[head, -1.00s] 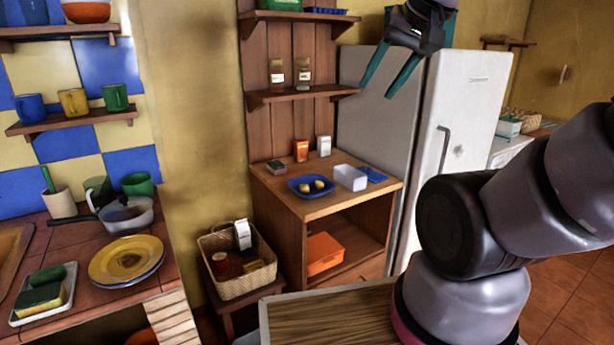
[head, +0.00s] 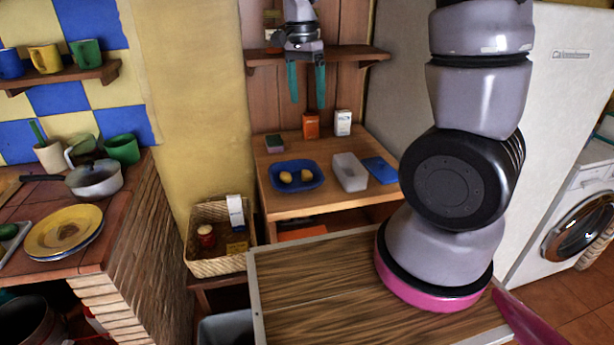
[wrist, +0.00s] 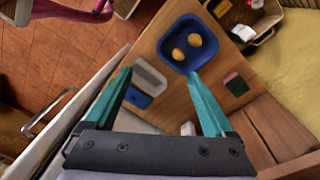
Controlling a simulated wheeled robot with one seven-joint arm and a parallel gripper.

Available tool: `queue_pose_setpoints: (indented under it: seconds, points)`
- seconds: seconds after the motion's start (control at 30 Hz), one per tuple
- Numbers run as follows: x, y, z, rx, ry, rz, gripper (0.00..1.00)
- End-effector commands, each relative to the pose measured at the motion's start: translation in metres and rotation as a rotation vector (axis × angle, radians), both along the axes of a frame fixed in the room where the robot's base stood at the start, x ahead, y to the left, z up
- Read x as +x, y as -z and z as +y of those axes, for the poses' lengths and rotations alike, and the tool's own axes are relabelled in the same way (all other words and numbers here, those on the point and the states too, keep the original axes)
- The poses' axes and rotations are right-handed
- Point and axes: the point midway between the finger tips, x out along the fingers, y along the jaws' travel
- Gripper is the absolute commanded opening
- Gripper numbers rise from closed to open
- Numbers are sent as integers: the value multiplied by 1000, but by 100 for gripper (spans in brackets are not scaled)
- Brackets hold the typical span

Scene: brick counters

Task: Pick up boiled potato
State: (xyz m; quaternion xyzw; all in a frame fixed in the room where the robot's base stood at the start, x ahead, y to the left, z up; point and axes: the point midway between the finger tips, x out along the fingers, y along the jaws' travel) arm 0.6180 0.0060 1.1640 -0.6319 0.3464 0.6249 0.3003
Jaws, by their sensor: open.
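Two yellow boiled potatoes lie side by side in a blue dish on the wooden cabinet top. In the head view one potato (head: 286,177) is on the left and the other (head: 306,175) on the right of the blue dish (head: 298,187). In the wrist view the potatoes (wrist: 179,54) and (wrist: 195,40) lie in the dish (wrist: 171,37), beyond the fingertips. My gripper (head: 307,98) is open and empty, fingers pointing down, above the cabinet top and clear of the dish. It also shows in the wrist view (wrist: 160,76).
A white container (head: 350,171) and its blue lid (head: 380,170) are right of the dish. A sponge (head: 275,143), an orange box (head: 311,125) and a white box (head: 343,122) stand behind. A shelf (head: 345,56) is close to my gripper. A basket (head: 218,262) stands lower left.

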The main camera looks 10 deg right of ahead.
Motion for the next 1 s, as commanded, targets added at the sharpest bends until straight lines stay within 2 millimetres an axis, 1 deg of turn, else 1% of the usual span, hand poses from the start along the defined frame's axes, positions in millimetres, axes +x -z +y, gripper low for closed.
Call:
queue_pose_setpoints:
  seconds: [0.03,0.23,0.4,0.5,0.6,0.7,0.83,0.93,1.0]
  points:
    - [7,23,10,-62,29,34,88]
    - [27,94,34,-329,172,58,88]
    - [40,149,53,-576,264,-34,88]
    - [46,176,63,-707,301,-132,88]
    - [52,196,72,-809,327,-241,88]
    - [57,209,80,-876,342,-341,88]
    - [60,218,87,-920,352,-427,88]
    - [62,223,84,-934,357,-454,88]
    - [64,228,76,-938,357,-458,88]
